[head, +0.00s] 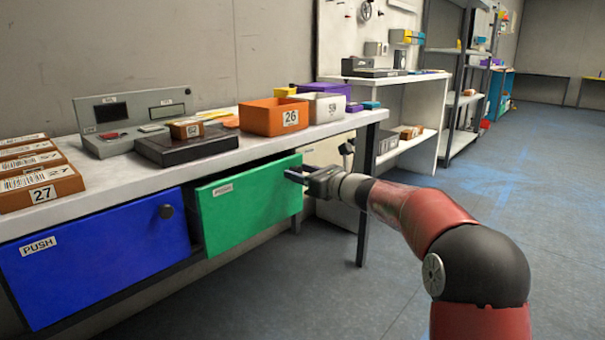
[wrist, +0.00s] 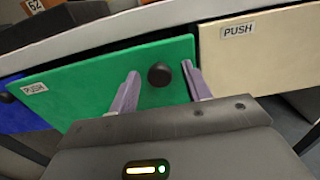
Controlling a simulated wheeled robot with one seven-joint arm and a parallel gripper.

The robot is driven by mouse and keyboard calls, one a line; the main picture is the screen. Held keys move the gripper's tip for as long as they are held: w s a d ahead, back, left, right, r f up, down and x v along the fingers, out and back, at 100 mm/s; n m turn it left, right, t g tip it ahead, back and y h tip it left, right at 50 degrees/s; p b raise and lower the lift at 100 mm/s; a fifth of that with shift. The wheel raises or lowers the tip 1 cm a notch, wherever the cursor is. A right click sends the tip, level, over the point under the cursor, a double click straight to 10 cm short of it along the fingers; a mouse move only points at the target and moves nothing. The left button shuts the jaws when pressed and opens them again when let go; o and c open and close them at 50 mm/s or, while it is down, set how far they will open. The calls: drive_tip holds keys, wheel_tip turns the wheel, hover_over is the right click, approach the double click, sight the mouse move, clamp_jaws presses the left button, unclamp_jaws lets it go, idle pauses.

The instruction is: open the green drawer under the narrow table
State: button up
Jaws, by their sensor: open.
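The green drawer (head: 245,205) is under the narrow white table (head: 110,180). Its front stands out a little from the blue drawer beside it, with a dark gap along its top and left side. It also shows in the wrist view (wrist: 100,85), with a round black knob (wrist: 160,74). My gripper (head: 291,176) is at the right part of the green front. In the wrist view, my gripper (wrist: 160,70) has its fingers open on either side of the knob, with visible space around it. The knob is hidden in the head view.
A blue drawer (head: 100,255) is at left and a cream drawer (wrist: 255,60) at right in the wrist view. Orange box 26 (head: 273,117), a white box (head: 325,107) and a scanner unit (head: 135,115) stand on the table. The floor in front is clear.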

drive_tip(key=shift+c, duration=0.2)
clamp_jaws()
drive_tip(key=b+v, duration=0.2)
drive_tip(key=v, duration=1.7)
drive_tip(key=shift+s, duration=0.15)
drive_tip(key=shift+o, duration=0.2)
unclamp_jaws()
